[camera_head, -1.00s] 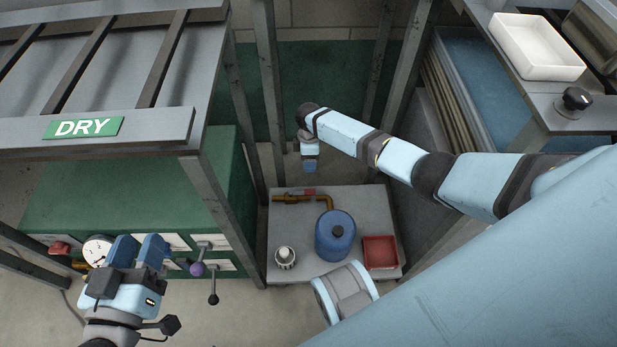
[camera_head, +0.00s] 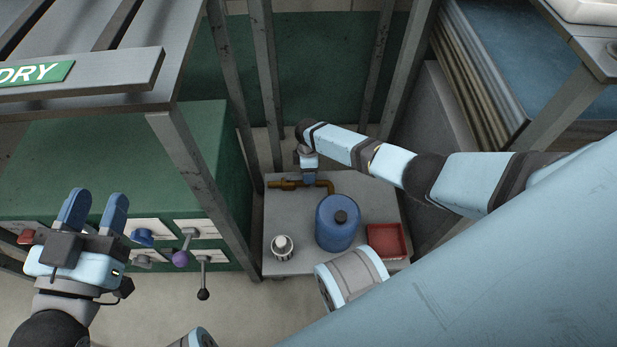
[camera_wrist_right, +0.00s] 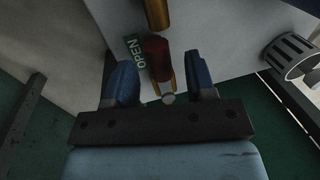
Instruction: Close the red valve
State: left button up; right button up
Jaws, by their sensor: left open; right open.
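The red valve's handle (camera_wrist_right: 156,55) lies between the two blue fingers of my right gripper (camera_wrist_right: 160,72) in the right wrist view, at the end of a brass pipe. A gap shows on both sides, so the fingers are open around it. In the head view my right gripper (camera_head: 309,180) points down at the brass pipe (camera_head: 283,184) on the grey platform, and hides the red handle there. My left gripper (camera_head: 94,207) is open and empty, in front of the green cabinet at the left.
The grey platform (camera_head: 292,218) also carries a blue canister (camera_head: 337,228), a white-capped container (camera_head: 282,246) and a red tray (camera_head: 387,240). Metal posts (camera_head: 262,90) stand close behind. The green cabinet (camera_head: 120,150) has several knobs and levers, including a purple one (camera_head: 181,259).

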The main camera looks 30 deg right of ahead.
pick_arm(q)
jog(key=shift+w+a+r+h, duration=0.1)
jog(key=shift+h, duration=0.2)
pick_arm(e)
jog(key=shift+f, duration=0.5)
grip_shut()
jog(key=shift+s, duration=0.1)
pick_arm(q)
jog(key=shift+r, duration=0.1)
pick_arm(e)
jog(key=shift+a, duration=0.1)
